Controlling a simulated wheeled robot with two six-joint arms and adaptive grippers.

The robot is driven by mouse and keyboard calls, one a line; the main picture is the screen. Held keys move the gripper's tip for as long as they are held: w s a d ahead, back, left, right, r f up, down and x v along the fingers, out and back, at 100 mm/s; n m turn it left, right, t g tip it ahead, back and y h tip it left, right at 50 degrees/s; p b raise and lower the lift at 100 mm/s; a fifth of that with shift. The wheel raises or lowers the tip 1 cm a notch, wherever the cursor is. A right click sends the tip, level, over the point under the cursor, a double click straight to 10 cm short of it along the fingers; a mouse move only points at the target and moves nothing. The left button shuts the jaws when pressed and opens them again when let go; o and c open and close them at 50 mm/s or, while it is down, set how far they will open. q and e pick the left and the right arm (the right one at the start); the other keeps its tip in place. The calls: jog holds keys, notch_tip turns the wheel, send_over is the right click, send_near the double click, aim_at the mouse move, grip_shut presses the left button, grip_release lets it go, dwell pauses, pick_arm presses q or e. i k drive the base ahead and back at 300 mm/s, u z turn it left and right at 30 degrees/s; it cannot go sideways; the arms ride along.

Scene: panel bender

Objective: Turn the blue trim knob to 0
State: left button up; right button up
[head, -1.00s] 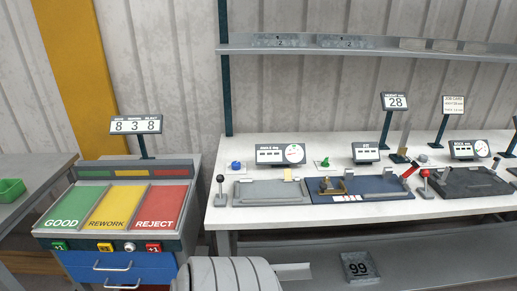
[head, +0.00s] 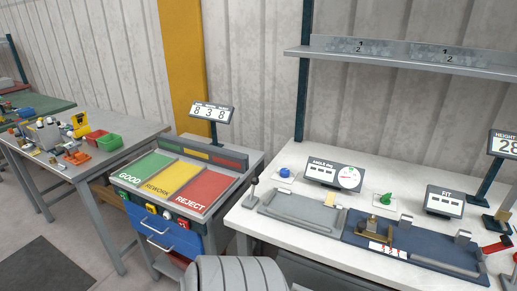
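The blue trim knob (head: 285,173) sits on the white workbench (head: 262,212) near its back left corner. It is left of the angle display (head: 335,174) with its round dial. The knob's pointer and its setting are too small to read. Neither of my grippers is in view.
A grey fixture plate (head: 300,211) and a blue fixture plate (head: 400,243) lie on the bench, with a black-knobbed lever (head: 252,190) at the left end. A green knob (head: 386,199) stands behind them. The GOOD, REWORK and REJECT cabinet (head: 173,187) stands left of the bench. A shelf (head: 410,58) hangs above.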

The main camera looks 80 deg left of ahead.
aim_at(284, 172)
jog(key=u, duration=0.85)
jog(key=i, duration=0.75)
jog(key=u, duration=0.8)
